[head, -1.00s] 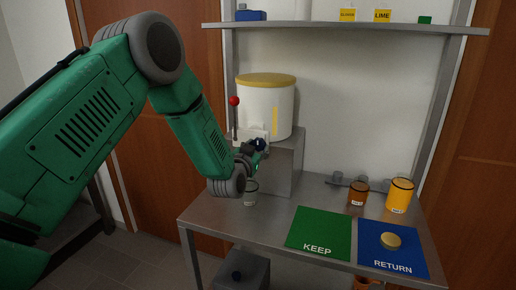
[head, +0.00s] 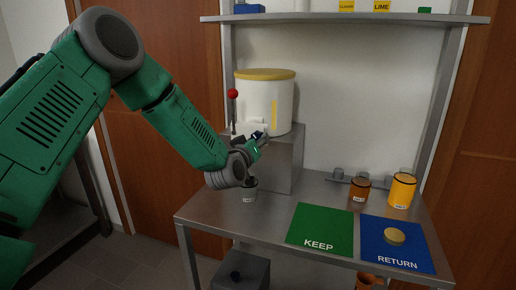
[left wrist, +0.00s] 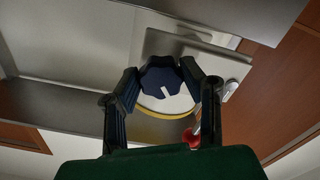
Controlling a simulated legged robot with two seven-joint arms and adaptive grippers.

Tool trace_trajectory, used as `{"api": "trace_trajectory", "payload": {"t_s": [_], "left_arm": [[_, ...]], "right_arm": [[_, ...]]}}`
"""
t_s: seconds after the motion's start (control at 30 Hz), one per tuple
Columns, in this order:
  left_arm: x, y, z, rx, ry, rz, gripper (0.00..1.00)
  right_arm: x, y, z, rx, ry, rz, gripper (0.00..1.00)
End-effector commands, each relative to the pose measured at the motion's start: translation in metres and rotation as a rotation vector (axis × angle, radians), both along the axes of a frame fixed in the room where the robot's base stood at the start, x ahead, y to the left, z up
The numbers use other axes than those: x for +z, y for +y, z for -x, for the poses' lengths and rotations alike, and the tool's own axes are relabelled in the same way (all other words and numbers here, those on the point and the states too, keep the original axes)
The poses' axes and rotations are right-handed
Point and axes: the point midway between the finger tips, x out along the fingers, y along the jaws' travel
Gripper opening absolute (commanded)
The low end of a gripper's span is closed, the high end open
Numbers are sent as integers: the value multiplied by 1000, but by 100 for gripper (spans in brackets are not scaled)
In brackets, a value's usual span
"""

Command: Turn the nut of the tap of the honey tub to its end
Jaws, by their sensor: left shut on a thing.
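The honey tub (head: 262,105) is white with a yellow lid and stands on a grey metal block at the back left of the table. The tap's nut (left wrist: 160,82) is a dark blue lobed knob with a white mark, seen in the left wrist view between my fingers. My left gripper (head: 257,140) is at the tub's lower front. In the left wrist view, its two fingers (left wrist: 163,88) are shut on the nut from both sides. In the head view my gripper and wrist hide most of the tap. My right gripper is not in view.
A red-knobbed lever (head: 233,94) rises beside the tub. Green KEEP (head: 320,230) and blue RETURN (head: 411,252) mats lie in front, a gold lid (head: 394,236) on the blue one. Amber (head: 360,188) and yellow (head: 402,190) jars stand right.

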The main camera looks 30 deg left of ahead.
Motion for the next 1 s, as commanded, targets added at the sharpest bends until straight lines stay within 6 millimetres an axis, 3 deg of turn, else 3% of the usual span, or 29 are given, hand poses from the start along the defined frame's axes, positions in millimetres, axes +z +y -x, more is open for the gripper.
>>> {"api": "trace_trajectory", "payload": {"t_s": [0.6,1.0], "left_arm": [[4,7,-1,12,-155,561,7],[3,7,-1,13,-211,806,7]], "right_arm": [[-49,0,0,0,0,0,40],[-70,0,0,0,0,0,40]]}}
